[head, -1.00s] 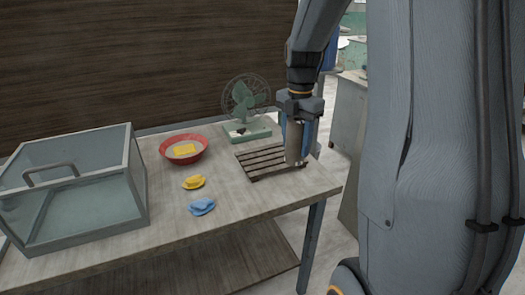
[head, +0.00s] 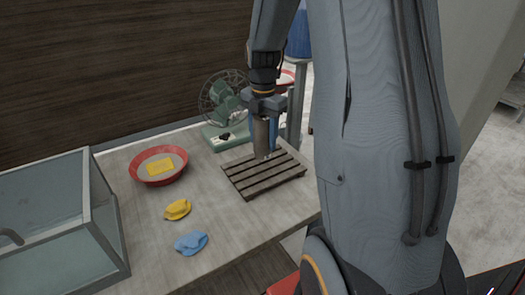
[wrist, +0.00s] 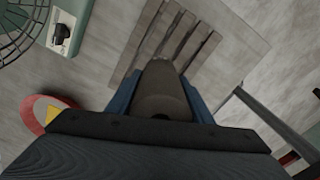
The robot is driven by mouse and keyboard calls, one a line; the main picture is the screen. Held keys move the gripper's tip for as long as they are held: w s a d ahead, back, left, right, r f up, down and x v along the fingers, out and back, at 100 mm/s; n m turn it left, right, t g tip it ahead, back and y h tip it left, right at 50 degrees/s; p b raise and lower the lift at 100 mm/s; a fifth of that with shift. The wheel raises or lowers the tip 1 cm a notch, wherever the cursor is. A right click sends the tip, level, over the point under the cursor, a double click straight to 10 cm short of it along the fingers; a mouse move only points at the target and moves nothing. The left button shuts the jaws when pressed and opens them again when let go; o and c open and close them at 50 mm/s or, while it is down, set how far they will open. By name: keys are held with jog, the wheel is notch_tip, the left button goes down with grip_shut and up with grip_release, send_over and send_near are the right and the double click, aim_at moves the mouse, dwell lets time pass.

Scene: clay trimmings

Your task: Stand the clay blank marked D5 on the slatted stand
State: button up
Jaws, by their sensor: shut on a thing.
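My gripper (head: 266,138) is shut on a grey-brown clay blank (head: 260,140), which hangs upright between its blue fingers. The blank also shows in the wrist view (wrist: 162,88), seen from above; no D5 mark can be read. The dark slatted stand (head: 268,181) lies on the table under and just in front of the blank. The blank's lower end overlaps the stand's back slats in the head view; I cannot tell whether it touches them. In the wrist view the stand (wrist: 185,35) extends beyond the blank.
A green fan (head: 224,105) stands close behind the stand. A red bowl (head: 135,175) with a yellow block is to the left. Yellow (head: 178,209) and blue (head: 191,243) crumpled pieces lie in front of it. A glass case (head: 60,240) fills the table's left end. The stand's slats look bare.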

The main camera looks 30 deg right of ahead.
aim_at(263, 116)
jog(key=shift+f+p, duration=0.55)
jog(key=shift+f, duration=2)
jog(key=o, duration=1.5)
jog(key=shift+f, duration=0.15)
notch_tip(263, 116, up, 12)
jog(key=b, duration=0.3)
jog(key=shift+r, duration=0.2)
